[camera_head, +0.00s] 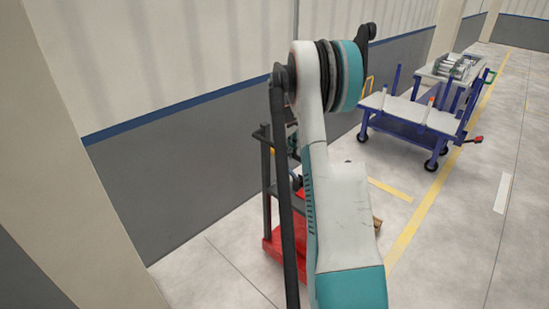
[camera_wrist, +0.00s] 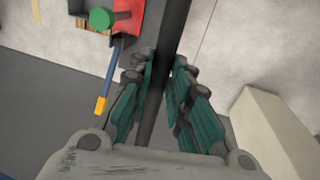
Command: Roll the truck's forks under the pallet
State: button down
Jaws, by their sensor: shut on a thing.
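The red truck (camera_head: 272,244) stands on the floor beyond my arm, near the left wall. Its dark upright frame (camera_head: 267,175) rises from the red base. My arm covers much of it. In the wrist view my gripper (camera_wrist: 162,68) is shut on a dark bar (camera_wrist: 152,118), which appears to be the truck's handle; the bar runs between the fingers. Part of the truck's red body (camera_wrist: 128,18) shows at the top there. A small brown, wood-like piece (camera_head: 377,223) shows right of my arm, maybe the pallet; its shape and the forks are hidden.
A blue cart with pale boards (camera_head: 412,113) stands at the back right, with a table of metal pipes (camera_head: 452,66) behind it. A grey-and-cream wall (camera_head: 205,145) runs close along the left, with a pillar (camera_head: 75,150) nearest. Floor at right is clear.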

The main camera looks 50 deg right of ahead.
jog(key=shift+d, duration=1.9)
jog(key=c, duration=1.5)
grip_release()
jog(key=shift+a, duration=0.1)
jog(key=r, duration=0.4)
jog(key=a+r, duration=0.1)
jog(key=r, duration=0.3)
jog(key=a+r, duration=0.1)
jog(key=r, duration=0.2)
jog(key=shift+a+r, duration=0.2)
jog(key=shift+r, duration=0.2)
